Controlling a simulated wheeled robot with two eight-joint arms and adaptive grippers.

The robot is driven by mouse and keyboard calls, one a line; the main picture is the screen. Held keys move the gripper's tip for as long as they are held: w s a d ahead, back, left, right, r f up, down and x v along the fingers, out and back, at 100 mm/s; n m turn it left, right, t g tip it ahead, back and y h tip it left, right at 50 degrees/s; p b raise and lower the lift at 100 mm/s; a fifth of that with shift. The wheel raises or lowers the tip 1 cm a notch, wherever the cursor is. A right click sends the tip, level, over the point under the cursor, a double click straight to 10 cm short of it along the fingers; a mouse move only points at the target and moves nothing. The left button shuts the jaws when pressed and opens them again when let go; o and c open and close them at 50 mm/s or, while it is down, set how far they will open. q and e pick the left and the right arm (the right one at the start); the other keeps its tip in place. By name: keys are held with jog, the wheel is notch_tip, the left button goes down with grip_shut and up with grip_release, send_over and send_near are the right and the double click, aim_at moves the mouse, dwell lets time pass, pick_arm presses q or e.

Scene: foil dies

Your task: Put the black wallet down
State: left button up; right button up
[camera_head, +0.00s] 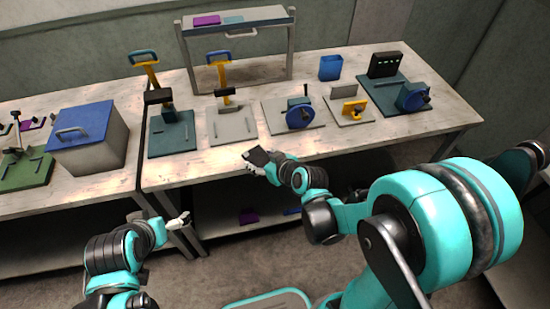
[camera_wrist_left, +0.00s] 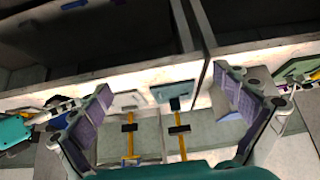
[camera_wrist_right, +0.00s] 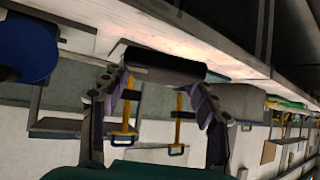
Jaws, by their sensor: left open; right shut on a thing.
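The black wallet (camera_head: 259,156) is a small dark flat piece at the tip of my right gripper (camera_head: 256,168), in the head view over the front edge of the workbench (camera_head: 200,170). In the right wrist view the wallet (camera_wrist_right: 165,64) spans between the fingers of my right gripper (camera_wrist_right: 160,95), which is shut on it. Whether the wallet touches the bench top cannot be told. My left gripper (camera_head: 182,220) is open and empty in front of the bench, below its top. Its spread fingers show in the left wrist view (camera_wrist_left: 170,105).
Several presses and fixtures, such as a teal-based one (camera_head: 172,143) and a blue-wheeled one (camera_head: 299,116), stand along the bench. A blue-lidded box (camera_head: 90,138) stands on the left bench. A raised shelf (camera_head: 240,28) is at the back. The bench's front strip is mostly clear.

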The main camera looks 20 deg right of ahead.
pick_arm(q)
jog(key=shift+c, duration=1.3)
jog(key=shift+w+r, duration=0.1)
jog(key=shift+r, duration=0.05)
jog(key=shift+c, duration=0.6)
jog(key=w+d+r+m+g, duration=0.4)
jog(key=w+d+r+m, duration=0.45)
jog(key=w+m, duration=0.4)
jog(key=w+d+m+g, duration=0.3)
jog(key=w+d+m, duration=0.4)
jog(key=d+m, duration=0.65)
notch_tip(320, 180, down, 12)
jog(key=a+m, duration=0.1)
jog(key=m, duration=0.1)
jog(key=shift+w+a, duration=0.15)
jog(key=shift+a, duration=0.05)
pick_arm(e)
jog(key=a+r+n+g+y, duration=0.1)
jog(key=a+r+n+y, duration=0.1)
jog(key=a, duration=0.4)
jog(key=shift+a+r+n+g+y, duration=0.15)
jog(key=shift+r+n+g+y, duration=0.35)
jog(key=shift+n, duration=0.5)
pick_arm(q)
jog(key=shift+r, duration=0.1)
pick_arm(e)
jog(key=shift+f, duration=0.1)
